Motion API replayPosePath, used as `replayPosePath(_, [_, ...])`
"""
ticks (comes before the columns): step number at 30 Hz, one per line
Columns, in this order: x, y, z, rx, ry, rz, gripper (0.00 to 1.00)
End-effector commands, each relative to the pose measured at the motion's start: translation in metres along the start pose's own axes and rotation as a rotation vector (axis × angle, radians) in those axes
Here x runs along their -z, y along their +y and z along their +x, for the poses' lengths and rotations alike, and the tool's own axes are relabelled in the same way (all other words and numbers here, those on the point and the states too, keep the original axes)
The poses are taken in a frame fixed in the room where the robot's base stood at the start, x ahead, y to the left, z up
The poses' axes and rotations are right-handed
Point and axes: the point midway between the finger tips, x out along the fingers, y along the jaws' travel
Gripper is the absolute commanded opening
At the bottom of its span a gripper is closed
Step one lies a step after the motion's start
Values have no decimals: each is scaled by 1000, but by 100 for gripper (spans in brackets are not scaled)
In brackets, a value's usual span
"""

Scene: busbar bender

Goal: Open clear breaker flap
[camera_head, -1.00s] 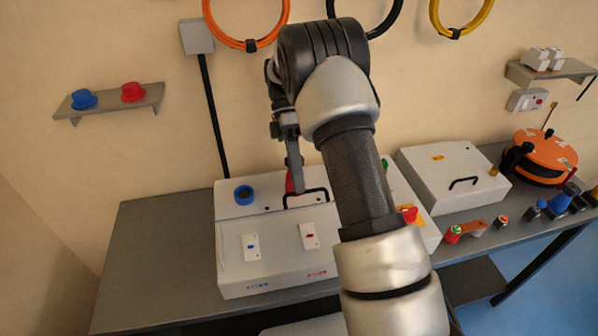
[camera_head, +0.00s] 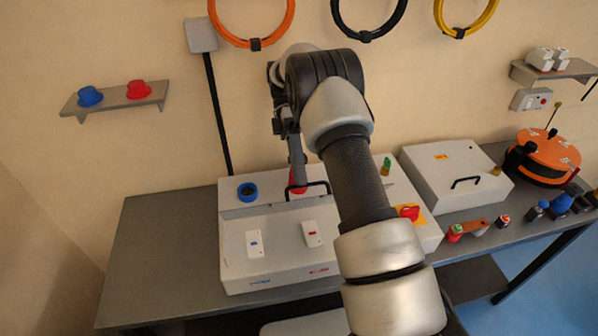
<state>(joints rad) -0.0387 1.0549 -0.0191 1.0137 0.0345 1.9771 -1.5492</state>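A light grey machine box (camera_head: 285,262) stands on the bench, with a blue ring (camera_head: 247,192) and a black handle (camera_head: 318,186) on its upper part. Two small white switch plates, one with a blue mark (camera_head: 255,243) and one with a red mark (camera_head: 312,234), sit on its sloped front. I cannot make out a clear flap over either. My gripper (camera_head: 298,182) points down at the box's upper part, beside the black handle and at a red part (camera_head: 297,188). My arm hides some of the box's right side. The fingers are too small and overlapped to show their opening.
A second grey box (camera_head: 455,172) with a black handle stands to the right, then an orange reel (camera_head: 546,157). A red rotary switch (camera_head: 409,212) is right of my arm. The bench's left end (camera_head: 160,260) is clear. Cable coils hang on the wall above.

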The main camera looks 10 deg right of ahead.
Motion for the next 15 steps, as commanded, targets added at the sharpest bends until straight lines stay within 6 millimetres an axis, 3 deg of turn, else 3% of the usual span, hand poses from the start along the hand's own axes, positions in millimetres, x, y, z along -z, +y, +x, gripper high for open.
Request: replayPosePath(15, [0,-6,6,-63,1,0,26])
